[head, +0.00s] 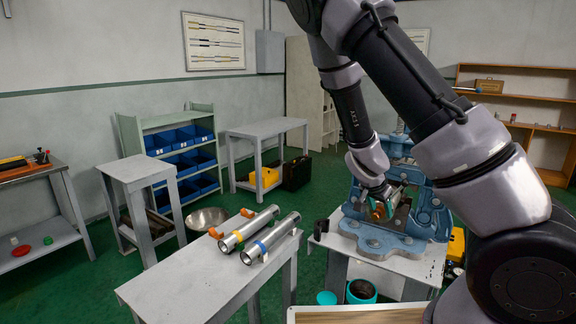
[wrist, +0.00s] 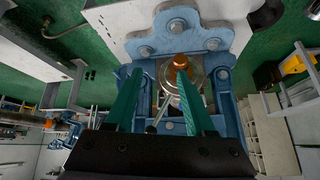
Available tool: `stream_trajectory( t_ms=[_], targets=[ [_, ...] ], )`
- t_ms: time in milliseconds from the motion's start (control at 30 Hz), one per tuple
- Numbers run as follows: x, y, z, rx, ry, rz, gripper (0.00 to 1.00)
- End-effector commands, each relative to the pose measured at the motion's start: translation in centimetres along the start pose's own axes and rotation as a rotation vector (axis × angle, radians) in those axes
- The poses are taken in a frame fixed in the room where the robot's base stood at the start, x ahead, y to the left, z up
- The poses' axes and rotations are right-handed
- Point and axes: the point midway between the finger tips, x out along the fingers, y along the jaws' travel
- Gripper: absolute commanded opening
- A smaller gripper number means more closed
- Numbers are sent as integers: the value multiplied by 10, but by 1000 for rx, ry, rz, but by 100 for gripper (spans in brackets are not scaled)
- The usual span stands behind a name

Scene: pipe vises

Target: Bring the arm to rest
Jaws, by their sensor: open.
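My arm reaches down from the top right in the head view to the blue pipe vise (head: 385,240) on a small white table. My gripper (wrist: 160,78) has its two teal fingers spread apart, with nothing held between them. In the wrist view the blue vise (wrist: 228,100) frames the fingers. A round metal part with a copper-coloured piece (wrist: 178,63) shows in the vise, beyond and between the fingertips. The right fingertip overlaps the copper piece in the picture; I cannot tell whether they touch. In the head view my wrist partly hides the vise jaws.
Two silver pipes (head: 250,232) with coloured bands lie on a grey table (head: 180,285) left of the vise. A metal bowl (head: 207,219) stands on the green floor. A shelf with blue bins (head: 180,138) and another table (head: 265,127) stand behind. Open floor lies between them.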

Motion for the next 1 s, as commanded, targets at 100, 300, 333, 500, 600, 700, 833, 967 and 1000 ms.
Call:
stream_trajectory(
  t_ms=[100,300,333,500,600,700,833,967,1000],
  targets=[
    [-21,-1,4,34,-127,-32,55],
    [-66,-5,2,46,-295,-118,55],
    [-74,-5,0,45,-315,-134,55],
    [-123,-4,-13,28,-402,-235,55],
    [-154,0,-24,7,-431,-299,55],
    [-186,6,-36,-19,-443,-363,55],
    [-228,20,-49,-65,-435,-438,55],
    [-268,39,-60,-118,-402,-500,55],
    [-281,46,-62,-138,-386,-516,55]
  ],
)
